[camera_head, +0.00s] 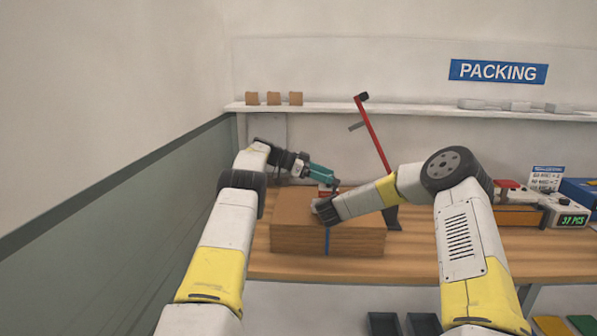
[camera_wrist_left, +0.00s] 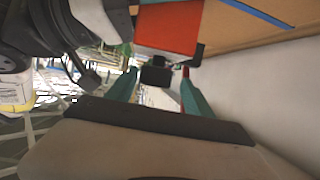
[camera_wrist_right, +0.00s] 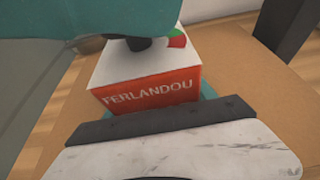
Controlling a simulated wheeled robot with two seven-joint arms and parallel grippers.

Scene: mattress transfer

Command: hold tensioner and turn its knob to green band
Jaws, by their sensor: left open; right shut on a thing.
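The tensioner (camera_wrist_right: 150,90) is a small red and white block lettered FERLANDOU. It has a black knob (camera_wrist_right: 142,43) on top beside a red and green band (camera_wrist_right: 177,38). It sits at the top of a brown carton (camera_head: 355,240). My right gripper (camera_head: 328,200) is shut on the tensioner's body. My left gripper (camera_head: 336,184) is open, with teal fingers just above the tensioner. In the left wrist view the black knob (camera_wrist_left: 155,75) shows between its fingertips, with no clear contact. The knob's pointer cannot be read.
The carton carries a blue strap (camera_head: 327,240) and stands on a wooden bench (camera_head: 430,240). A red-handled upright lever (camera_head: 373,135) stands just behind. A counter display (camera_head: 572,220) and boxes lie to the right. A shelf (camera_head: 400,109) runs along the wall.

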